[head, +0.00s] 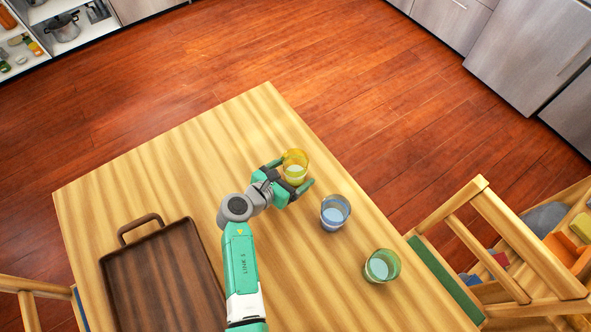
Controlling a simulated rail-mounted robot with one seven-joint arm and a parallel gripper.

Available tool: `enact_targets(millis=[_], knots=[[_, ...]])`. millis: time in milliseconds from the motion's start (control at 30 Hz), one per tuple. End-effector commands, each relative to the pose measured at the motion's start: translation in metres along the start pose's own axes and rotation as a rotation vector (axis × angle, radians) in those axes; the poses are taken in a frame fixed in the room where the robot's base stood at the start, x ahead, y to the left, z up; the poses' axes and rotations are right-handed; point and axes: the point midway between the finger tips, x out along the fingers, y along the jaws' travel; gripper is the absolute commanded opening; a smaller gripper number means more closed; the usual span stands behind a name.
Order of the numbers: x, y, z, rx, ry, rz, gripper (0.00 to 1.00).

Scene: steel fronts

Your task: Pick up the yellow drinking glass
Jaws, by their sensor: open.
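The yellow drinking glass (295,166) stands upright near the far right edge of the wooden table, with something pale inside it. My gripper (292,175) is open at the glass, with one finger to its upper left and the other to its lower right. The glass appears to lie between the fingers. I cannot tell whether either finger touches it. Part of the glass's lower side is hidden by my gripper.
A blue glass (335,213) stands close to the lower right of my gripper, and a green glass (381,266) stands further on. A dark brown tray (141,222) lies at the table's left. The far part of the table (215,130) is clear. A wooden chair (463,217) stands at the right edge.

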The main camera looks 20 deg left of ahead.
Motion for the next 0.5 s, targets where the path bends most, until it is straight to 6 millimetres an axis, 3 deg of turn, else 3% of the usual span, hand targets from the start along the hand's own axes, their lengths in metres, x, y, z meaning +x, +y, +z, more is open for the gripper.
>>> enact_targets(millis=[100, 367, 500], knots=[[0.0152, -0.0002, -0.0010, 0.001, 0.000, -0.001, 0.86], [0.0177, -0.0003, -0.0004, 0.001, 0.000, 0.000, 0.84], [0.0175, -0.0003, -0.0004, 0.001, 0.000, 0.000, 0.57]])
